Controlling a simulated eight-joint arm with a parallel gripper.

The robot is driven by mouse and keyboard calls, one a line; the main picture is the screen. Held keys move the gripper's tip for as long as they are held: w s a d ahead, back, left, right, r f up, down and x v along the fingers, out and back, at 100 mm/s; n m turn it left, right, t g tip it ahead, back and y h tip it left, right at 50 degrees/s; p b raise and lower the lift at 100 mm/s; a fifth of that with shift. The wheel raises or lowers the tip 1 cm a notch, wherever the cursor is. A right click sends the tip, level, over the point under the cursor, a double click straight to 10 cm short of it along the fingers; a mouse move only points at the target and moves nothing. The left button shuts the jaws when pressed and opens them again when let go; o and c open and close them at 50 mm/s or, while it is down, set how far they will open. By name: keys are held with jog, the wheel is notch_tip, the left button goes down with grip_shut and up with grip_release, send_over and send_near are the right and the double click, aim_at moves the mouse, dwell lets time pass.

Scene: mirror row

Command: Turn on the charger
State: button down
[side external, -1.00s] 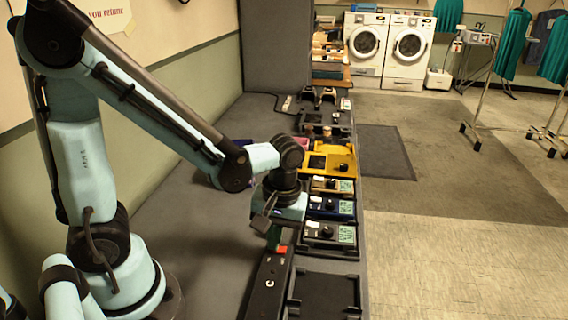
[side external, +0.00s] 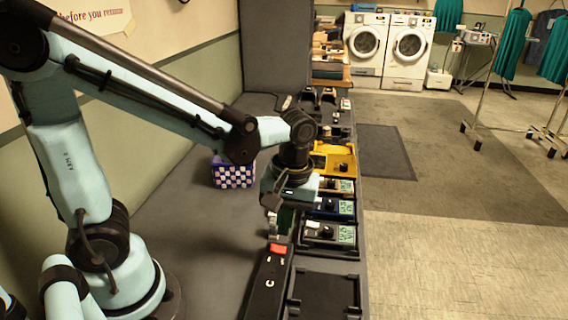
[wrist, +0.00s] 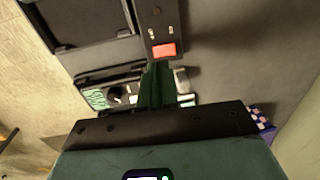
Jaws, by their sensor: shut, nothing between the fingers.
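A long black strip (side external: 268,285) with a red switch (side external: 278,248) at its far end lies along the bench, with a white C marking on top. In the wrist view the red switch (wrist: 163,50) shows just beyond my fingertips. I cannot tell which way the switch is tipped. My gripper (side external: 277,234) is shut and empty, pointing down just above and behind the red switch, apart from it. Its green fingers also show shut in the wrist view (wrist: 156,66). An empty black tray (side external: 328,293) sits right of the strip.
The grey bench top (side external: 190,235) to the left is clear.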

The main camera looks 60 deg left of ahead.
aim_at(272, 246)
notch_tip(272, 246, up, 10)
jog(key=d, duration=0.1)
jog(key=shift+w+f, duration=0.2)
jog(key=shift+w, duration=0.25)
jog(key=shift+s+a+y, duration=0.3)
jog(key=shift+s+a, duration=0.2)
jog(key=shift+a, duration=0.05)
jog(key=shift+f, duration=0.1)
jog(key=f, duration=0.4)
jog(key=s+a+f, duration=0.1)
jog(key=f, duration=0.8)
jog(key=shift+s+a+f, duration=0.1)
jog(key=shift+s+a, duration=0.05)
jog(key=shift+f, duration=0.25)
